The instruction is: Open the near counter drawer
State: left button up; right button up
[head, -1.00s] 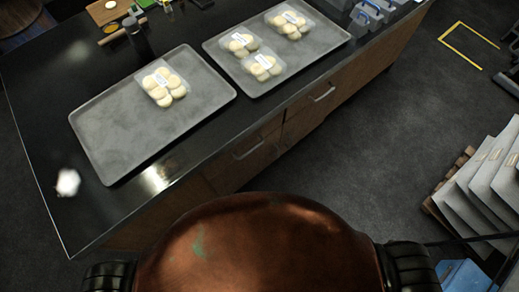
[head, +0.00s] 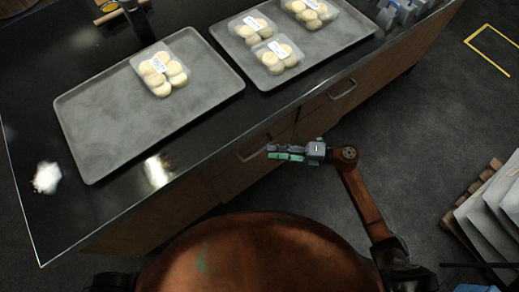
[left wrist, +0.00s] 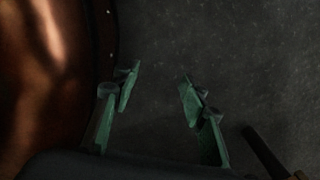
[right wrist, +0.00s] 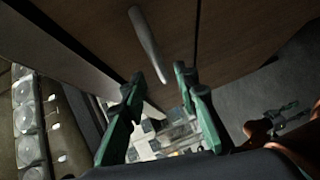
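The near counter drawer (head: 238,170) is a brown wooden front under the black counter, and it looks shut. Its metal handle (head: 255,150) is partly in dim light. My right gripper (head: 286,153) is just right of this handle, below the counter edge. In the right wrist view a pale bar handle (right wrist: 145,40) runs down the wooden front, its lower end just ahead of and between the fingertips of the open right gripper (right wrist: 158,86). I cannot tell whether they touch. My left gripper (left wrist: 157,82) is open and empty over dark floor, outside the head view.
The black counter (head: 30,125) holds two grey trays (head: 110,130) with clear packs of pale rounds (head: 162,75). A second drawer handle (head: 343,90) is farther along the counter. Pale panels on a wooden rack (head: 480,215) stand at right. Floor between is clear.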

aim_at(260, 150)
jog(key=a, duration=0.4)
jog(key=w+a, duration=0.1)
jog(key=a, duration=0.1)
jog(key=shift+f+b, duration=0.4)
pick_arm(q)
jog(key=shift+w+d+r, duration=0.1)
jog(key=shift+w, duration=0.5)
jog(key=shift+w+d+r, duration=0.1)
jog(key=shift+w, duration=0.45)
pick_arm(e)
grip_shut()
